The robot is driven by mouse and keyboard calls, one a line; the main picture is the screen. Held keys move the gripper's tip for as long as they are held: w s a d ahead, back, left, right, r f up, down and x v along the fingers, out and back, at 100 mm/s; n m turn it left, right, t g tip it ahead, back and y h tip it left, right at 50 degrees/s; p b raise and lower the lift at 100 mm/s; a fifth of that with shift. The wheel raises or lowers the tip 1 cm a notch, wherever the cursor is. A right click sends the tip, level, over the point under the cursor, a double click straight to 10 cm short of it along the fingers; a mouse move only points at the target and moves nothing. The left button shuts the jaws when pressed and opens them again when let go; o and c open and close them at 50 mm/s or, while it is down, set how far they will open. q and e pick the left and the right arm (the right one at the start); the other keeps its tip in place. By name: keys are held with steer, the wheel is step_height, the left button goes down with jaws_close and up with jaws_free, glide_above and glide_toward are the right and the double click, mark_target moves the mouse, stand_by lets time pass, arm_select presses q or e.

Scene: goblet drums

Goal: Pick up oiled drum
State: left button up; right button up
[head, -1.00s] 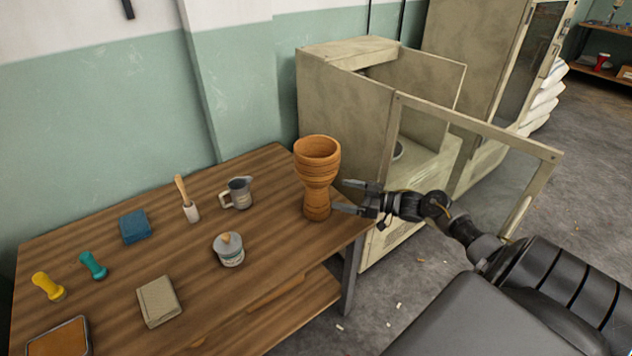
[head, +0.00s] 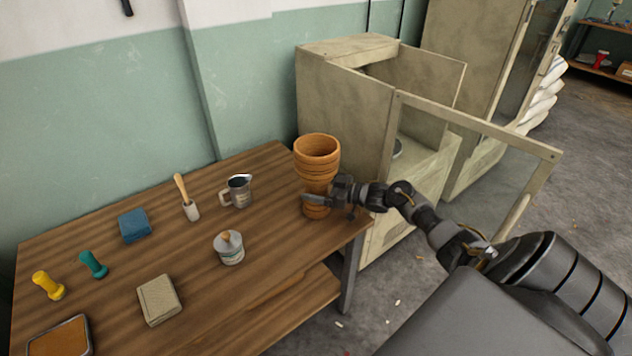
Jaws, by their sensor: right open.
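The drum (head: 317,158) is an orange-brown goblet shape with a wide open bowl and a narrower ribbed foot. It stands upright on the wooden table (head: 190,285) near the right end. My right gripper (head: 315,194) is at the drum's lower half, coming from the right, with its jaws open. One finger passes in front of the drum's waist; the other finger is hidden. I cannot tell whether the fingers touch the drum. My left gripper is out of view.

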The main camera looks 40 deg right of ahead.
mark_target(335, 169)
steer(key=c, duration=1.3)
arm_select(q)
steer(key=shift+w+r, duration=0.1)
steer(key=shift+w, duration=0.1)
arm_select(e)
steer(key=shift+c, duration=0.9)
steer(key=shift+r, duration=0.15)
